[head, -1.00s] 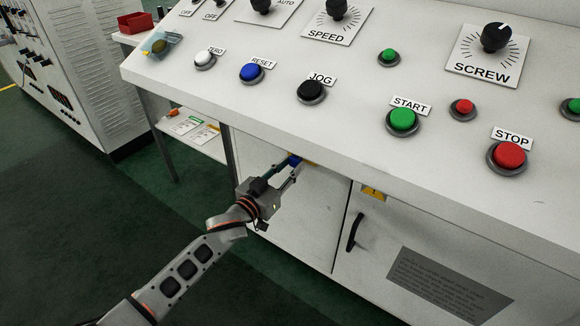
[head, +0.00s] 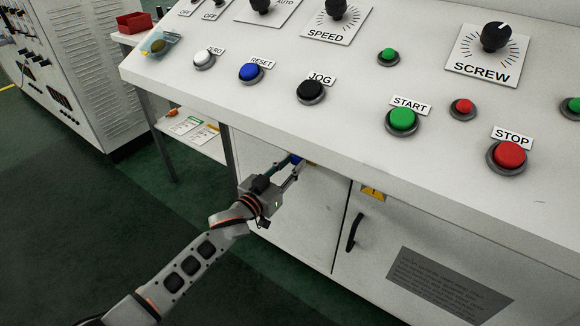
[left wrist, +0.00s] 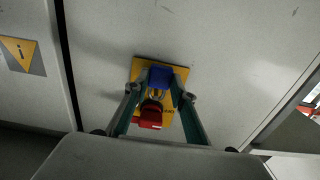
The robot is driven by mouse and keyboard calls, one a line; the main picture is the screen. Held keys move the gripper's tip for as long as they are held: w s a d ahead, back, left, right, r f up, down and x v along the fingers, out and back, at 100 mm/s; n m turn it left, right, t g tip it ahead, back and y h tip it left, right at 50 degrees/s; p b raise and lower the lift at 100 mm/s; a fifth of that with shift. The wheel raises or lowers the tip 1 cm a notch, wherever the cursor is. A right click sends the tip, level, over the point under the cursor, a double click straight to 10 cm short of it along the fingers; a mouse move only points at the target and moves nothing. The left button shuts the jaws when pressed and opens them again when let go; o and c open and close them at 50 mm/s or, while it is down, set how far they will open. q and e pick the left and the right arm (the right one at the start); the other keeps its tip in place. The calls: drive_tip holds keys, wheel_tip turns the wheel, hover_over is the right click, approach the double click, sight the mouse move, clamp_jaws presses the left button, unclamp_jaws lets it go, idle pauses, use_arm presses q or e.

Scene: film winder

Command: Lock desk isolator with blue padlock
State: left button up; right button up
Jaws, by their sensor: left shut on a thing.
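The blue padlock (left wrist: 160,77) is between my left gripper's fingertips in the left wrist view; a small blue part of it shows in the head view (head: 295,159). My left gripper (left wrist: 160,92) is shut on it, in front of the cabinet's front panel under the desk edge. The isolator has a yellow plate (left wrist: 138,73) and a red handle (left wrist: 152,113). The padlock overlaps the plate just beside the red handle in the wrist view. I cannot tell whether its shackle passes through the isolator. In the head view the desk edge and gripper hide most of the isolator. My right gripper is not in view.
The sloping control desk (head: 330,128) overhangs the cabinet front. A cabinet door with a black handle (head: 354,232) and a yellow warning label (head: 373,193) is to the right. A side table with papers (head: 187,124) stands at left. The green floor is clear in front.

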use_arm(q)
drive_tip(key=shift+w+d, duration=0.25)
drive_tip(key=shift+w, duration=0.05)
drive_tip(key=shift+s+f, duration=0.1)
drive_tip(key=shift+f, duration=0.35)
idle(0.5)
drive_tip(key=o, duration=1.2)
drive_tip(key=shift+a+r, duration=0.1)
drive_tip(key=v, duration=1.2)
